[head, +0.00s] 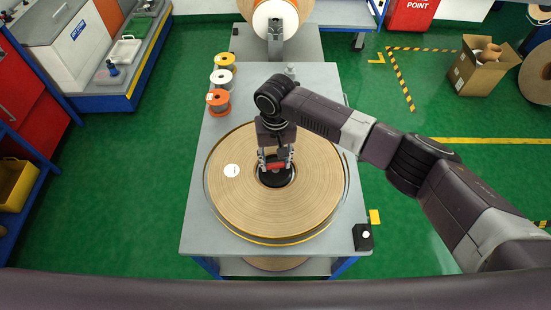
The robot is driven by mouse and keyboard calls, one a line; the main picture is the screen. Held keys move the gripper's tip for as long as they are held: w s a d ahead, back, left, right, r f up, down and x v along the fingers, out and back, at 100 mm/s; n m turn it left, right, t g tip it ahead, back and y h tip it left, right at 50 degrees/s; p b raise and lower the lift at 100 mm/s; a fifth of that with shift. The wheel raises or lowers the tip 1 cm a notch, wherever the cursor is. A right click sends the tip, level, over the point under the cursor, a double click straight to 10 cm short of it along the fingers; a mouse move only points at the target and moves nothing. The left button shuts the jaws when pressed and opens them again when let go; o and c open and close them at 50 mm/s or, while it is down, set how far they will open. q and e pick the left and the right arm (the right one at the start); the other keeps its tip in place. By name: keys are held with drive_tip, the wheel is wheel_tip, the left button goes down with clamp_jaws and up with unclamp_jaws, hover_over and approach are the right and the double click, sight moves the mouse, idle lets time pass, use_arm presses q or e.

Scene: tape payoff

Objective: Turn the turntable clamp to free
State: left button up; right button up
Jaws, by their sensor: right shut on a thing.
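The turntable (322,236) stands on a grey table and carries a wide coil of brown tape (235,205) with a white round label. The clamp (275,180) sits at the coil's centre, with a dark round hub and a red part at its top. My right gripper (275,164) points down over the hub and is shut on the red part of the clamp. The gripper's fingers hide much of the clamp, so its exact turn cannot be told. My left gripper is not in view.
Several small spools (219,101) stand along the table's back left edge. A black box with a white button (363,236) is at the front right corner. A large reel (276,20) stands behind the table. An open carton (478,72) is on the floor at right.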

drive_tip(key=n+p, duration=0.1)
drive_tip(key=n, duration=0.2)
drive_tip(key=shift+r+n+p, duration=0.15)
drive_tip(key=shift+n+p, duration=0.15)
drive_tip(key=n+p, duration=0.1)
drive_tip(key=n, duration=0.2)
drive_tip(key=shift+n, duration=0.3)
drive_tip(key=n, duration=0.4)
drive_tip(key=shift+n+p, duration=0.3)
drive_tip(key=shift+p, duration=0.1)
drive_tip(key=n, duration=0.4)
drive_tip(key=shift+n, duration=0.3)
drive_tip(key=o, duration=1.2)
drive_tip(key=shift+c, duration=0.2)
